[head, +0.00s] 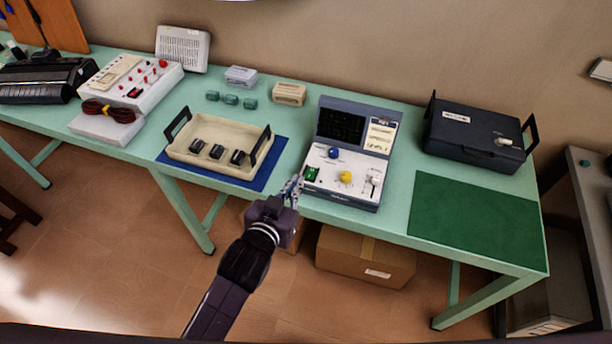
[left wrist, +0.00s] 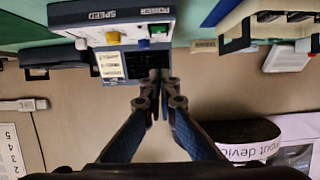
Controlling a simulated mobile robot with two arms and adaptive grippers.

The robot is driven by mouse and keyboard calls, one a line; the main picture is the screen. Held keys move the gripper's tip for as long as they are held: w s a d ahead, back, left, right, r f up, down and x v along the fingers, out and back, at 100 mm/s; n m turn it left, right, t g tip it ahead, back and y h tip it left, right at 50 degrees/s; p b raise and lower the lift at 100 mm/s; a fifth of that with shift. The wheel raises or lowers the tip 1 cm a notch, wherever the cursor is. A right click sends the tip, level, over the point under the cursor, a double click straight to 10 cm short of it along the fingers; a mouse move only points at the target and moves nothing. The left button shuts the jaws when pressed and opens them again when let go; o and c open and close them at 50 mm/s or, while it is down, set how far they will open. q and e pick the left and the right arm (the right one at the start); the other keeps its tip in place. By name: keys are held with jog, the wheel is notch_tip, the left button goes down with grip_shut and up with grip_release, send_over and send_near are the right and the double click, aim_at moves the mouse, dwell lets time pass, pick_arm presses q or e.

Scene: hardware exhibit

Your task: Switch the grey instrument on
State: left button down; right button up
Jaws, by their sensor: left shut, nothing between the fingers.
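The grey instrument (head: 325,191) stands on the green bench with a dark screen and a white sloped front panel. Its green switch (head: 311,174) is at the panel's left, with a blue knob (head: 333,153), a yellow knob (head: 346,177) and a lever to the right. My left gripper (head: 296,183) is shut and empty, just left of the green switch. In the left wrist view, which is upside down, the fingertips (left wrist: 158,78) point towards the instrument, and the green switch (left wrist: 158,31) shows under a "POWER" label. I cannot tell whether they touch. My right gripper is not in view.
A beige tray (head: 215,166) with several black parts lies on a blue mat close to my left gripper. A dark case (head: 470,137) and a green mat (head: 475,225) are at the right. A white device with red knobs (head: 130,80) stands at the left.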

pick_arm(q)
jog(key=p, duration=0.1)
send_over(306, 185)
jog(key=f, duration=0.3)
jog(key=shift+w+d, duration=0.15)
jog(key=shift+w, duration=0.25)
jog(key=f, duration=0.3)
jog(key=shift+s+p, duration=0.25)
jog(key=shift+p, duration=0.15)
jog(key=shift+s+f, duration=0.1)
jog(key=shift+f, duration=0.5)
jog(key=shift+f, duration=0.1)
jog(key=shift+s+f+b, duration=0.1)
jog(key=shift+f+b, duration=0.2)
jog(key=shift+f, duration=0.1)
jog(key=shift+r, duration=0.1)
jog(key=shift+r+p, duration=0.75)
jog(key=shift+p, duration=0.1)
